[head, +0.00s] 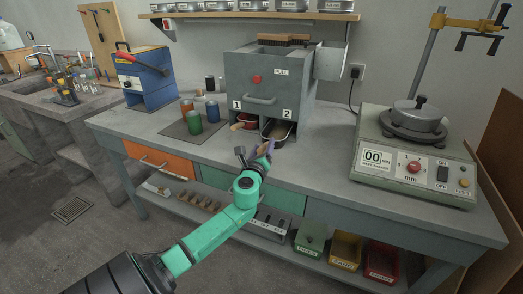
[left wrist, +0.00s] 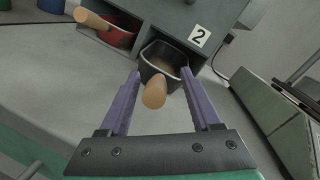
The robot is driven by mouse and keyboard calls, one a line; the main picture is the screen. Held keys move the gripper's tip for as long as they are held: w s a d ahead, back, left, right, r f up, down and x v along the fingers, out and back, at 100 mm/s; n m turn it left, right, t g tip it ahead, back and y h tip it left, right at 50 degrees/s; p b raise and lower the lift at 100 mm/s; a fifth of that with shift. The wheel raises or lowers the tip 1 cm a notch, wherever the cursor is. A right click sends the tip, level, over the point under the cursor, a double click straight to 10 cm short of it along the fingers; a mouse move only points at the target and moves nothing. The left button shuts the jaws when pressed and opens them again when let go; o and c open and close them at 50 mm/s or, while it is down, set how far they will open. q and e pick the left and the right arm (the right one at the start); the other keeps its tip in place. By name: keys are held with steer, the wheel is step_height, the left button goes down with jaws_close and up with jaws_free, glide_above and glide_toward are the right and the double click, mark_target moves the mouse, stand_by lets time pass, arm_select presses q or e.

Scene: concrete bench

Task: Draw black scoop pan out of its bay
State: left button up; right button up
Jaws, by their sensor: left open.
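The black scoop pan (left wrist: 163,57) sits in the bay under label 2 of the grey box (head: 268,78), its wooden handle (left wrist: 154,93) sticking out toward me. The pan's rim also shows in the head view (head: 278,130). My left gripper (left wrist: 159,79) is open. In the left wrist view its two purple fingers stand on either side of the handle, with gaps visible. In the head view the left gripper (head: 260,149) is in front of bay 2 and partly hides the handle. My right gripper is not in view.
A red pan (left wrist: 112,34) with a wooden handle sits in bay 1, just left. Coloured cups (head: 194,122) stand on a dark mat further left. A scale-like device (head: 413,155) stands on the bench at right. Bare bench (head: 325,150) lies between it and the box.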

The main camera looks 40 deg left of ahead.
arm_select(q)
steer(key=v, duration=1.4)
steer(key=shift+s, duration=0.2)
steer(key=shift+d, duration=0.1)
